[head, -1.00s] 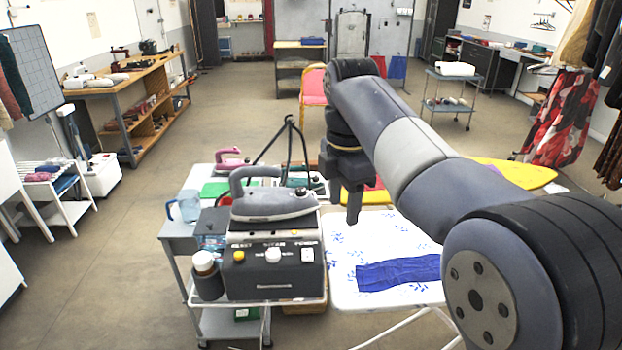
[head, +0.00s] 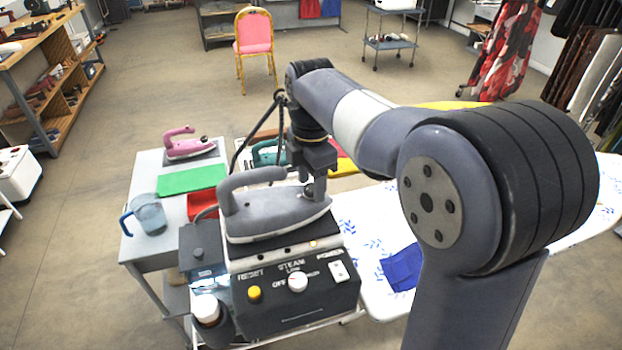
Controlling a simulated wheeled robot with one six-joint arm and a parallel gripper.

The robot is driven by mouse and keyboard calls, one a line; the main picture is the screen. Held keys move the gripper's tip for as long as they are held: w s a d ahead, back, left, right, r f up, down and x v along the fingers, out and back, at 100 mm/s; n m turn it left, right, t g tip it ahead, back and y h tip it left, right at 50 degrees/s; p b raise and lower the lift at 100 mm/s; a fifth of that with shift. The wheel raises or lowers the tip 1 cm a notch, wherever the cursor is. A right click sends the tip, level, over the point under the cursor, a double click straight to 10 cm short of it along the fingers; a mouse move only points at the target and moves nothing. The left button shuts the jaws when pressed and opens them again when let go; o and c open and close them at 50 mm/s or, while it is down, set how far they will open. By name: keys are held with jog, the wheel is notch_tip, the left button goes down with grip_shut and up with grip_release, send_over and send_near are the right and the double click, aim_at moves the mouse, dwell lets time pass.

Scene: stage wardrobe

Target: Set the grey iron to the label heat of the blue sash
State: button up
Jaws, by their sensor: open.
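The grey iron (head: 272,217) rests on top of a black steam station (head: 303,302), its handle to the left and its tip to the right. The station's front has a yellow reset button (head: 254,293), a white steam knob (head: 298,282) and a white power switch (head: 339,271). My gripper (head: 317,192) points down, open, just above or at the iron's right end; its fingers partly hide that end, and I cannot tell whether they touch. The blue sash (head: 402,268) lies on the white patterned ironing board (head: 362,246), partly hidden by my arm. I see no label on it.
A pink iron (head: 188,146), a green mat (head: 192,179), a red container (head: 202,204) and a blue jug (head: 148,214) stand on the cart at left. A teal iron (head: 268,153) is behind my gripper.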

jog(key=shift+c, duration=0.4)
jog(key=c, duration=0.9)
